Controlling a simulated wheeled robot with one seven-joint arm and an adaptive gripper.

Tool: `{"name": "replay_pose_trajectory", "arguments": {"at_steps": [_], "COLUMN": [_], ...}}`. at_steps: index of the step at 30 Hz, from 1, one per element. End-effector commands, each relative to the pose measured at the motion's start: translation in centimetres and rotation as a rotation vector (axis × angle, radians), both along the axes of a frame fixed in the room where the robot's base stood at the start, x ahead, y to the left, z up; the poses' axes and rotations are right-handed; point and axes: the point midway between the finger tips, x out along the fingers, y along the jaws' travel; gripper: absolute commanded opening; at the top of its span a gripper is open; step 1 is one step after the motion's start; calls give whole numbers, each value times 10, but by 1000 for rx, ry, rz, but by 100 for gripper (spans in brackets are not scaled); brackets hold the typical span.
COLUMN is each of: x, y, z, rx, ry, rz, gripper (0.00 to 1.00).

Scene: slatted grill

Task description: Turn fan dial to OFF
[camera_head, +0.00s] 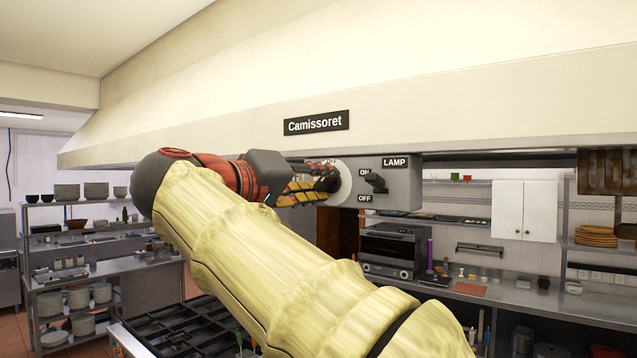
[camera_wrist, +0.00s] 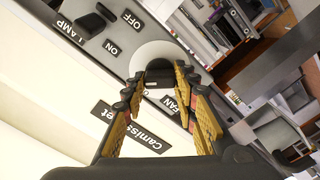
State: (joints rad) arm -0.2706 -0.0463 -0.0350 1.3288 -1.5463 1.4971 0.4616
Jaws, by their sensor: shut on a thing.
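The fan dial is a round white disc (camera_head: 342,183) with a dark knob (camera_wrist: 158,78) at its middle, on a grey control box (camera_head: 400,180) under the hood. My gripper (camera_head: 330,183) reaches the dial from the left. In the wrist view the fingers of my gripper (camera_wrist: 160,75) stand on either side of the knob, shut on it. The FAN label (camera_wrist: 169,104) shows partly between the fingers. In the head view the fingers and arm hide most of the dial, and I cannot read its setting.
The lamp switch (camera_head: 376,182) with ON and OFF labels sits just right of the dial on the same box. The hood (camera_head: 230,125) runs above, with a black name sign (camera_head: 316,123). A slatted grill (camera_head: 190,335) lies below my arm.

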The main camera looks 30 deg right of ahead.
Motion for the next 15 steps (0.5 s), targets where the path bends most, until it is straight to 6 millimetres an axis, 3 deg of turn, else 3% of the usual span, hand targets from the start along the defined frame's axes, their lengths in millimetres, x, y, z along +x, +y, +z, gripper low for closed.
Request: {"name": "replay_pose_trajectory", "arguments": {"at_steps": [7, 15], "x": [0, 0], "y": [0, 0], "z": [0, 0], "rx": [0, -10], "ry": [1, 30], "rz": [1, 1], "gripper": [3, 3]}}
